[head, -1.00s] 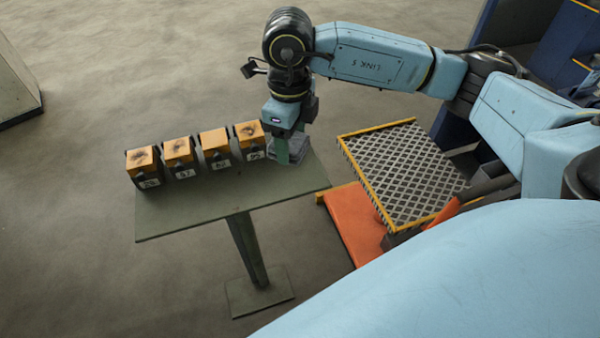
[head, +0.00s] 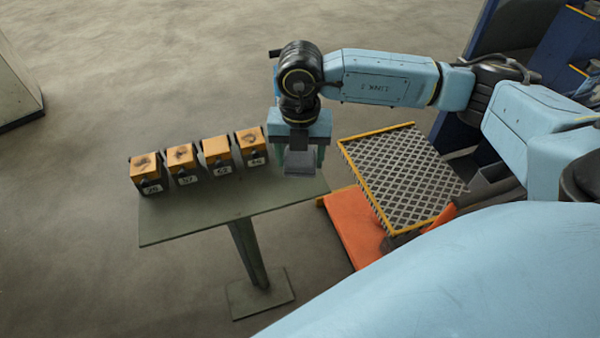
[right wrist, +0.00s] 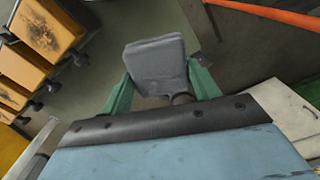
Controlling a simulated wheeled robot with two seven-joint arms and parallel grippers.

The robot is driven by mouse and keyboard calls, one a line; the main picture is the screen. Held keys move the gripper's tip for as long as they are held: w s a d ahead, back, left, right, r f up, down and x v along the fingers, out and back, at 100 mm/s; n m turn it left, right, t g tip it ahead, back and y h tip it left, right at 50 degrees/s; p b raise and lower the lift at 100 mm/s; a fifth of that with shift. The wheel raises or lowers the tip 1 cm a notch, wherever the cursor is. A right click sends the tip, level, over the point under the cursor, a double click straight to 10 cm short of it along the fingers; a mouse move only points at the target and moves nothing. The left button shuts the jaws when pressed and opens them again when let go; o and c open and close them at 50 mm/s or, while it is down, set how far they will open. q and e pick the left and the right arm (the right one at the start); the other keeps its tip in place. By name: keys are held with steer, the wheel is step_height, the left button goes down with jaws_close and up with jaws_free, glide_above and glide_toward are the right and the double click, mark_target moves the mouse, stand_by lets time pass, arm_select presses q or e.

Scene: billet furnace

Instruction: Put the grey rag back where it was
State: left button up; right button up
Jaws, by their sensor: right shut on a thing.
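The grey rag (head: 300,162) is a folded block at the right end of the green table (head: 190,217). It also shows in the right wrist view (right wrist: 157,66), between the green fingers. My right gripper (head: 301,158) points down over the table and is shut on the rag. Whether the rag touches the tabletop cannot be told. My left gripper is not in view.
Several orange-topped boxes with number labels (head: 182,157) stand in a row on the table, left of my right gripper. A grated platform with yellow edges (head: 400,170) and an orange base (head: 355,225) stands right of the table. The table's front strip is clear.

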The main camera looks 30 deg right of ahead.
mark_target(300, 185)
steer(key=shift+f, duration=2.8)
steer(key=shift+f, duration=0.1)
steer(key=shift+f, duration=0.15)
steer(key=o, duration=0.9)
steer(key=shift+o, duration=0.2)
steer(key=shift+r, duration=0.25)
step_height(300, 185, up, 12)
steer(key=shift+r, duration=0.1)
